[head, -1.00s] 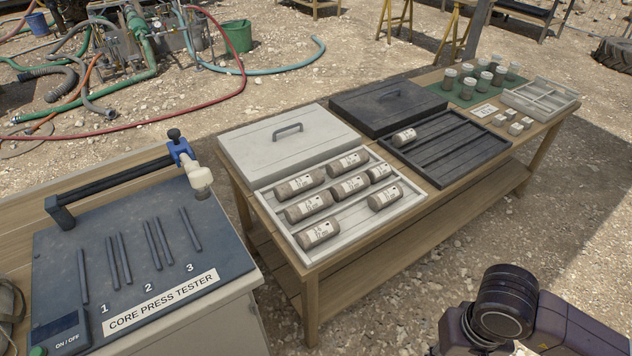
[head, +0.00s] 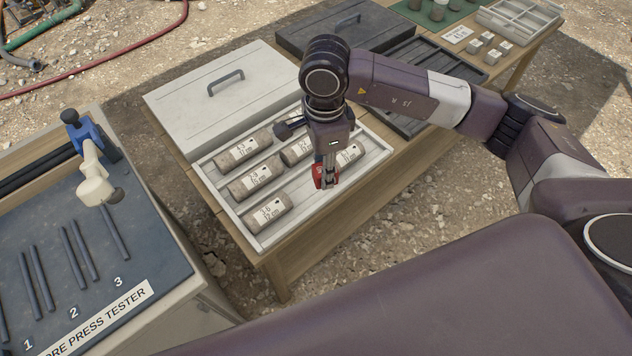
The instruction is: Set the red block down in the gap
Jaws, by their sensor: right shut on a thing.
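My right gripper (head: 328,184) is shut on the small red block (head: 319,177), which shows between and beside its fingertips. It points down over the front right part of the white core tray (head: 373,172). I cannot tell whether the block touches the tray. Bare tray floor shows between the front left core and the gripper. The gripper and wrist hide part of the middle cores. My left gripper is out of view.
The white lid (head: 205,105) lies behind the tray. A black lid (head: 325,25) and black tray (head: 462,63) are further right, partly behind my arm. The core press tester (head: 85,250) stands at the left, with a walkway between it and the table.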

